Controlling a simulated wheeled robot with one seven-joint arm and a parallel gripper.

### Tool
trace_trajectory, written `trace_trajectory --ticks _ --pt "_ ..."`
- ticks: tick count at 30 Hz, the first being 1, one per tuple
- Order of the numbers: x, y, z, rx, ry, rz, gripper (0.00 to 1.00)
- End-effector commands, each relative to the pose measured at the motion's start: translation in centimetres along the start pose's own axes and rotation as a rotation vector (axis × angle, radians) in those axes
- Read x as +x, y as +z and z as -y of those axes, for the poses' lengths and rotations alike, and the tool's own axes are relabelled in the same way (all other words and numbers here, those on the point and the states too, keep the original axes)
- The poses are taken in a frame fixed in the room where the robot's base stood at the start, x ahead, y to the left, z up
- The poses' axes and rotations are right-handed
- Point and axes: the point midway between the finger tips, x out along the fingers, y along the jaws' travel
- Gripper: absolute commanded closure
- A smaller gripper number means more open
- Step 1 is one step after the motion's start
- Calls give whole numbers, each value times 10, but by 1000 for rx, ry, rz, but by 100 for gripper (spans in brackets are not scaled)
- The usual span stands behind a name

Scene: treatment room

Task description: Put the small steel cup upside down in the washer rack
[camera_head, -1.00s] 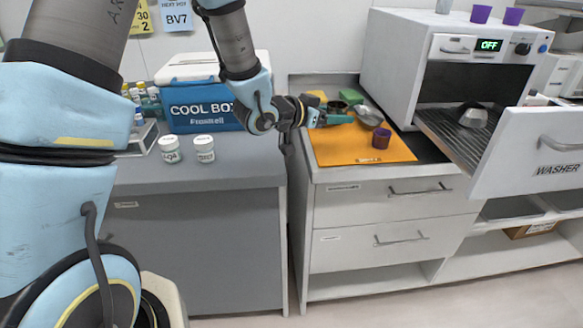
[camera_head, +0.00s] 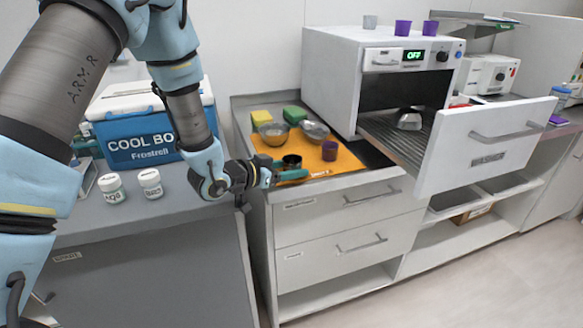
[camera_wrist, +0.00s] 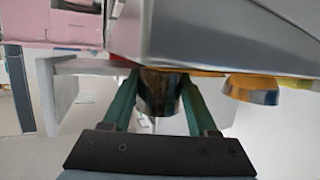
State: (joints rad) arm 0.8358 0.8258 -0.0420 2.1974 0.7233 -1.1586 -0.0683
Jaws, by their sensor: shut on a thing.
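My gripper (camera_head: 288,173) is at the left front edge of the orange mat in the head view, with its green fingers shut on the small steel cup (camera_head: 291,160). The cup looks dark and brownish. In the wrist view the cup (camera_wrist: 158,92) sits between the two fingertips of my gripper (camera_wrist: 160,95); its exact tilt is hard to tell. The washer rack (camera_head: 385,135) is pulled out on the open drawer of the washer. An upturned steel bowl (camera_head: 409,119) lies on the rack towards the back.
The washer's drawer front (camera_head: 485,148) stands up right of the rack. A cool box (camera_head: 150,125) and two white-lidded jars (camera_head: 150,183) are at left.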

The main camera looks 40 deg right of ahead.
Motion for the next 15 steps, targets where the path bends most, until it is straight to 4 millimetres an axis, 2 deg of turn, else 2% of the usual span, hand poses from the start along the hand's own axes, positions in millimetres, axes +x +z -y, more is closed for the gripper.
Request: trace_trajectory --ticks 13,14,15 --pt "2 7 0 1 0 -1 95" --pt "2 6 0 1 0 -1 39" --pt "2 6 0 1 0 -1 34"
